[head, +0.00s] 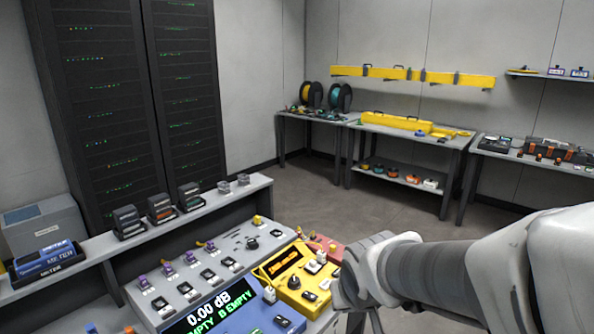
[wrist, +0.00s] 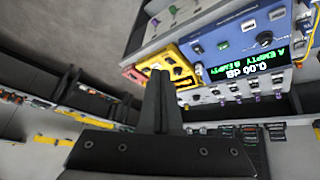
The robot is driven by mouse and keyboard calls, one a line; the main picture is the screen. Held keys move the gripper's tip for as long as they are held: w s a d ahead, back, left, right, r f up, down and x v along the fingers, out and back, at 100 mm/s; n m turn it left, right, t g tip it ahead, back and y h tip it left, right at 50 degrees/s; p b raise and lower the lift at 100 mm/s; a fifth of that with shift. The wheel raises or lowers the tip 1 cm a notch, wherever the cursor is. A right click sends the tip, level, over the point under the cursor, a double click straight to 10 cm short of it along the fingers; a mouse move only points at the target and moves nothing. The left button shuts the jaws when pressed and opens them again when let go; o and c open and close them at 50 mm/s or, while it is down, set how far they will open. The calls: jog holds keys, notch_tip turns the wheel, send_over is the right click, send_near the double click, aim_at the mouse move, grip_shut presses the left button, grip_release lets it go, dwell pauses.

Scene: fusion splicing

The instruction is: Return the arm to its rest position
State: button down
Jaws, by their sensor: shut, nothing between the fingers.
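My arm reaches in from the right edge in the head view, and its end (head: 362,278) is beside the right end of the console. The fingertips are hidden in that view. In the wrist view my gripper (wrist: 158,75) shows its two dark fingers together, shut and empty. The yellow unit (head: 290,275) with an orange display sits just left of the arm's end; it also shows in the wrist view (wrist: 168,62) beyond the fingers.
A shelf (head: 95,250) with small devices runs behind the console, and dark server racks (head: 130,100) stand at the back left. A workbench (head: 400,135) with a long yellow case (head: 395,121) stands along the far wall. Open floor (head: 330,200) lies between.

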jog(key=s+d+r, duration=0.2)
jog(key=s+r, duration=0.1)
jog(key=s, duration=0.4)
jog(key=s+d+r+m, duration=0.1)
jog(key=s+d+r, duration=0.1)
jog(key=s+r, duration=0.2)
jog(key=s, duration=0.3)
jog(key=shift+d+g, duration=0.35)
jog(key=shift+g, duration=0.05)
jog(key=shift+r, duration=0.1)
